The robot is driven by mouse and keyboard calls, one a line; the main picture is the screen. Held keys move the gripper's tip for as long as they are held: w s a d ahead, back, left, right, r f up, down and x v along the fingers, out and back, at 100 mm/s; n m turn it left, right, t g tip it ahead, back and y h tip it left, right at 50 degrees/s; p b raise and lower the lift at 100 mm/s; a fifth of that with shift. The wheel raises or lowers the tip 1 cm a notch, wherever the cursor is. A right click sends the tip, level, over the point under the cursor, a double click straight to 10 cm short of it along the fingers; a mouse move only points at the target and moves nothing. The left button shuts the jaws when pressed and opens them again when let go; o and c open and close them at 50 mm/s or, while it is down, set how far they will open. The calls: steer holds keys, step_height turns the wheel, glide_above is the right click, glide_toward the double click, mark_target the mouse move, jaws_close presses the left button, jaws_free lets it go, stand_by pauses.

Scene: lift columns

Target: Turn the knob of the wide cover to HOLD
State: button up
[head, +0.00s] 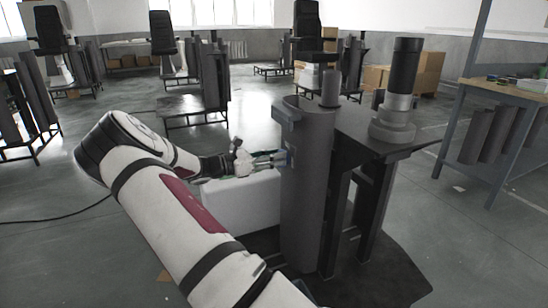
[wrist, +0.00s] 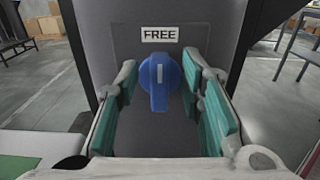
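A blue knob (wrist: 160,82) sits on a dark grey panel (wrist: 125,40) in the wrist view. Its white line is upright and points up to a white FREE label (wrist: 160,34). No HOLD label shows. My gripper (wrist: 161,92) is open, with one teal-padded finger on each side of the knob and gaps between pads and knob. In the head view my gripper (head: 272,160) reaches from the left to the side of a tall, rounded grey cover (head: 308,195). The knob is mostly hidden there by the fingers.
A white box-shaped block (head: 240,200) lies below my gripper. A dark platform with a stepped cylinder (head: 392,115) stands right of the cover. A workbench (head: 505,90) is at the far right. Other columns and seats stand behind, with open floor between.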

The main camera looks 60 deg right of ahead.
jaws_close()
steer(key=shift+m, duration=0.3)
steer(key=m, duration=0.5)
steer(key=f+m, duration=0.1)
steer(key=m, duration=0.5)
steer(key=s+a+m, duration=0.1)
steer(key=m, duration=0.5)
steer(key=shift+s+f, duration=0.1)
steer(key=shift+f, duration=0.2)
stand_by(0.4)
jaws_free()
steer(key=shift+d+m, duration=0.1)
steer(key=shift+m, duration=0.2)
